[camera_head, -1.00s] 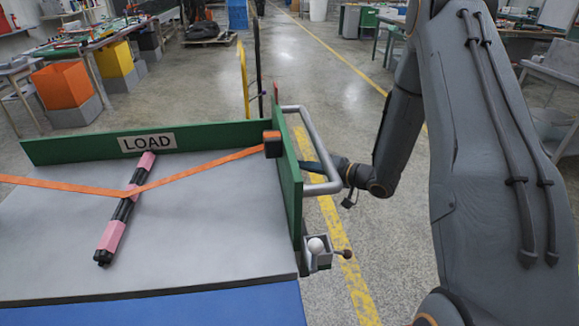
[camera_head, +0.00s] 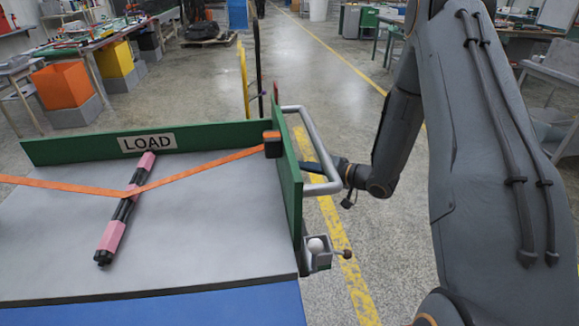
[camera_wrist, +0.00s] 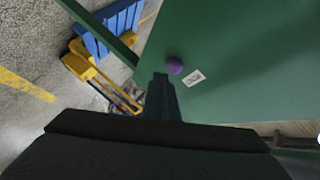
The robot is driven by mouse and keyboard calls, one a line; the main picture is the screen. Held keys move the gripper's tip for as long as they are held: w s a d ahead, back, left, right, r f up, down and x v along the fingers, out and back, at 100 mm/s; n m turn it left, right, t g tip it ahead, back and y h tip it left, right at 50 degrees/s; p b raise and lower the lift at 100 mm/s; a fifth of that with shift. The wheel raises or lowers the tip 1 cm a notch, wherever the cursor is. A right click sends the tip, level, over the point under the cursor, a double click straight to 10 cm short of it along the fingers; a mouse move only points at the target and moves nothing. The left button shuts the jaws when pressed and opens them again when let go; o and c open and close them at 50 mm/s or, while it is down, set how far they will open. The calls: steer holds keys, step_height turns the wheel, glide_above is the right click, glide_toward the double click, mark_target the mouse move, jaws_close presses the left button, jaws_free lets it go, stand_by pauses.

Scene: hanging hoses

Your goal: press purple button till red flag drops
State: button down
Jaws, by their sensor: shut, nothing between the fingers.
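The purple button (camera_wrist: 175,66) is a small round knob on a green panel (camera_wrist: 240,60) in the wrist view, beside a small white label (camera_wrist: 194,78). My gripper (camera_wrist: 160,80) is shut and empty, its tip just left of and below the button in that picture. I cannot tell if they touch. In the head view my gripper (camera_head: 310,167) reaches through the grey handle to the outer side of the green side wall (camera_head: 289,190), which hides the button there. A small red piece (camera_head: 275,89), perhaps the flag, stands upright at the wall's far end.
The grey tube handle (camera_head: 318,120) surrounds my gripper's path. A small box with a white ball (camera_head: 316,245) and a knobbed lever (camera_head: 346,254) is below. An orange strap (camera_head: 200,163) crosses a pink and black bar (camera_head: 112,235) on the grey bed.

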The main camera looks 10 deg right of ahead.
steer(key=shift+a, duration=0.35)
steer(key=shift+a, duration=0.5)
stand_by(0.7)
steer(key=shift+d+p, duration=0.2)
steer(key=shift+p, duration=0.1)
stand_by(0.8)
steer(key=shift+d, duration=0.75)
steer(key=shift+d+p, duration=0.3)
steer(key=shift+d, duration=2.2)
